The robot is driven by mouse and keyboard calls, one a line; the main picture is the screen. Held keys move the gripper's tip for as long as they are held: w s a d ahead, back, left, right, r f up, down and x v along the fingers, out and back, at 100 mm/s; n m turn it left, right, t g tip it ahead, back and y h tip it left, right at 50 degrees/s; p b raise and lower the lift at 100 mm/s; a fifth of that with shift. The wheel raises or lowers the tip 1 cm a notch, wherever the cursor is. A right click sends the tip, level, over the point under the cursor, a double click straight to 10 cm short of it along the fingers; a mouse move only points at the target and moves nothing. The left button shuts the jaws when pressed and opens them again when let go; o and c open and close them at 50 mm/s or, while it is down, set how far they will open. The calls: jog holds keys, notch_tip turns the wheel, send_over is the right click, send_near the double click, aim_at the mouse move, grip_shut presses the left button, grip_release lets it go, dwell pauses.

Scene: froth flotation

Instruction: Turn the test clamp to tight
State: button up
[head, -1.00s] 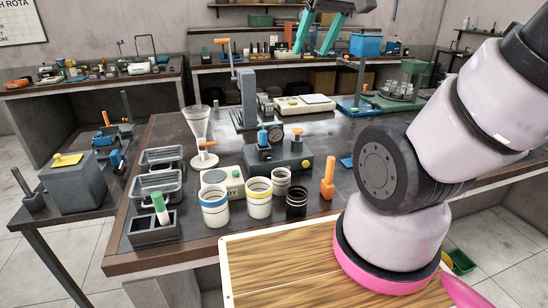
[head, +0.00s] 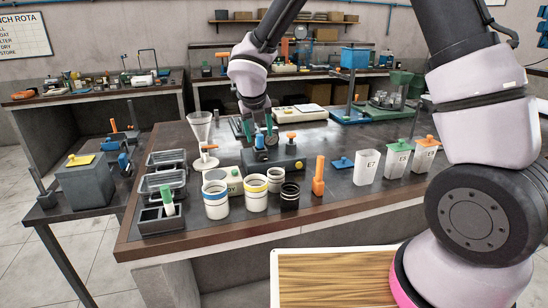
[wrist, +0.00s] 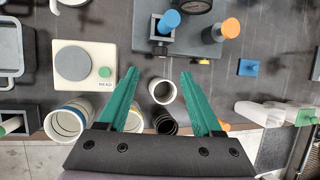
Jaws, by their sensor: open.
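A grey block fixture (head: 287,158) stands on the bench with a blue knob (head: 260,141), an orange knob (head: 291,135) and a round gauge. No readable label tells me which part is the test clamp. In the wrist view the blue knob (wrist: 168,20) and orange knob (wrist: 229,28) lie beyond my fingertips, at the top. My gripper (head: 256,130) is open, green fingers pointing down, around or just in front of the fixture in the head view; it hides part of it. In the wrist view nothing is between the fingers (wrist: 158,76) but a pale cup below them.
Banded white cups (head: 215,200), a black cup (head: 290,196) and an orange upright (head: 318,175) stand in front of the fixture. A cream device (wrist: 85,70) sits left. A clear funnel (head: 200,128) stands behind left. Pale bins (head: 366,166) stand right.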

aim_at(263, 155)
jog(key=x, duration=1.1)
jog(key=shift+c, duration=0.4)
grip_shut()
